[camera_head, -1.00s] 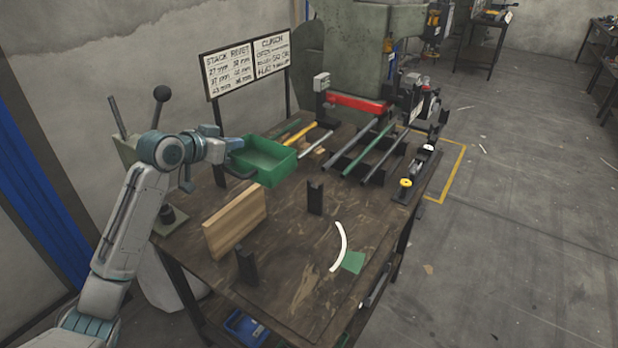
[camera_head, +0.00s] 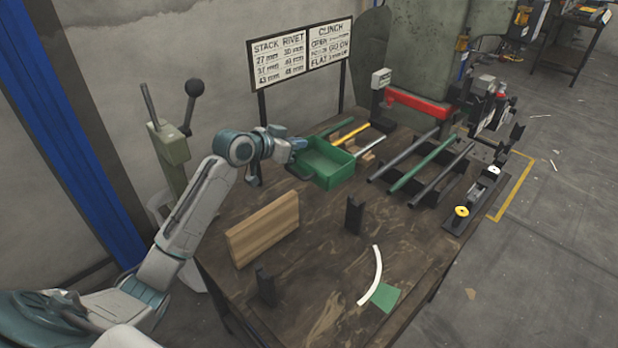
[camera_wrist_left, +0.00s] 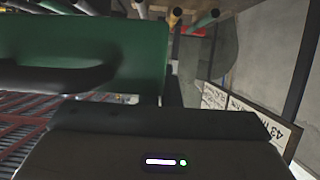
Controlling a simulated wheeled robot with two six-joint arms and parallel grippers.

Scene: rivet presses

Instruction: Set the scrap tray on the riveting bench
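The green, open-topped scrap tray (camera_head: 334,178) is at the back left of the riveting bench (camera_head: 330,235), level in look. Whether its underside touches the bench or hangs just above, I cannot tell. My left gripper (camera_head: 297,150) is at the tray's left wall and appears shut on it. In the left wrist view the tray's green wall (camera_wrist_left: 120,40) fills the upper left, with a dark finger across it. The other finger is hidden. My right gripper is in neither view.
A wooden block (camera_head: 262,228) and black uprights (camera_head: 354,215) stand in front of the tray. A yellow bar (camera_head: 350,134) and several tubes (camera_head: 430,165) lie behind and right. A white arc (camera_head: 372,275) and green patch (camera_head: 386,297) mark the clearer front right.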

